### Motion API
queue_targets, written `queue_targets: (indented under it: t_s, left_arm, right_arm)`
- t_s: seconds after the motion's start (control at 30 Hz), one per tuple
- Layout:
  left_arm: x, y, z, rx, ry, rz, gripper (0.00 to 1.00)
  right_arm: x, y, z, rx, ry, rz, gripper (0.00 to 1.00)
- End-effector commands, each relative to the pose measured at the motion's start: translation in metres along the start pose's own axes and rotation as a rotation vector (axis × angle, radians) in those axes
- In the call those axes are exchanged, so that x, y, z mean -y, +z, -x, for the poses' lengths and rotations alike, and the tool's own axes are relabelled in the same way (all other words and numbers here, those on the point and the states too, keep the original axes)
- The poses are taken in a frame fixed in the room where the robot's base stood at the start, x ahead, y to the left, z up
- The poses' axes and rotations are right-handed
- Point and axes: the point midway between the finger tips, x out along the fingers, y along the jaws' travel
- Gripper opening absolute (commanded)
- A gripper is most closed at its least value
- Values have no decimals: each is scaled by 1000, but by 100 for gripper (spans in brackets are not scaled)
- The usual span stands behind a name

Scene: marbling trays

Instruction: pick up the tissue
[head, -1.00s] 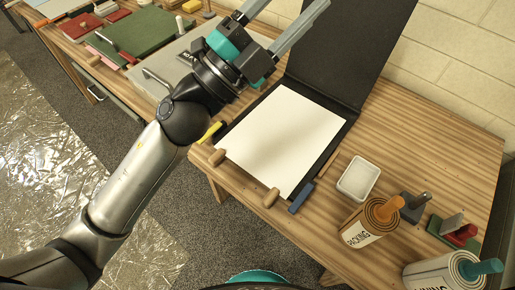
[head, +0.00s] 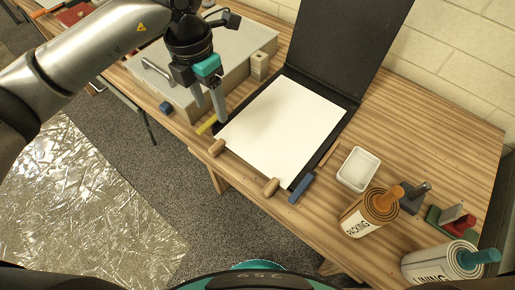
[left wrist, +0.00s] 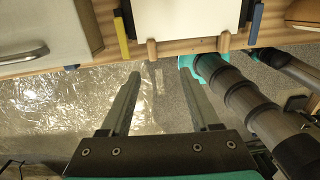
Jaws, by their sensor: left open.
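A flat white sheet (head: 285,125), which looks like the tissue, lies in the open black folder (head: 345,45) on the wooden table. Its near part also shows at the top of the left wrist view (left wrist: 185,15). My left gripper (head: 210,112) is open and empty, pointing down beside the sheet's left corner, close to a yellow bar (head: 207,124). In the left wrist view its two fingers (left wrist: 159,80) are apart with only floor between them. I cannot tell its exact height. My right gripper is not in view.
Two wooden pegs (head: 270,186) and a blue block (head: 301,188) sit along the folder's near edge. A grey case (head: 165,80) is at the left. The table's right back is clear.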

Motion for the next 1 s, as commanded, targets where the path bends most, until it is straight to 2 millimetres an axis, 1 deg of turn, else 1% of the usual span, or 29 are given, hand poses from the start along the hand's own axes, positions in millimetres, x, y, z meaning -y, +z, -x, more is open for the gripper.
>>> queue_targets:
  t_s: [0.03, 0.07, 0.17, 0.4, 0.5, 0.6, 0.77, 0.87, 1.0]
  left_arm:
    - [-7, -3, 1, -15, 27, 9, 62]
    - [-10, -4, 0, -22, 38, 13, 62]
    - [-14, -6, -12, -33, 49, 18, 62]
    - [-15, -8, -63, -33, 45, 16, 62]
    - [-15, -8, -81, -31, 46, 16, 62]
    - [-16, -8, -92, -30, 45, 15, 62]
    - [-16, -8, -101, -28, 46, 15, 62]
    - [-16, -11, -113, -31, 43, 15, 62]
    - [-16, -12, -135, -30, 44, 15, 62]
  right_arm:
    - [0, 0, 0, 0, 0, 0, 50]
    - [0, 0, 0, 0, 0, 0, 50]
    - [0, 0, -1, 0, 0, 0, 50]
    - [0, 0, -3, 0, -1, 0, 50]
    - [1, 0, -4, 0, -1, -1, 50]
    - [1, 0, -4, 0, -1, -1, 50]
    - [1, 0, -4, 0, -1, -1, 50]
    - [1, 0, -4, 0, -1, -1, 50]
    - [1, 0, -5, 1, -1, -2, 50]
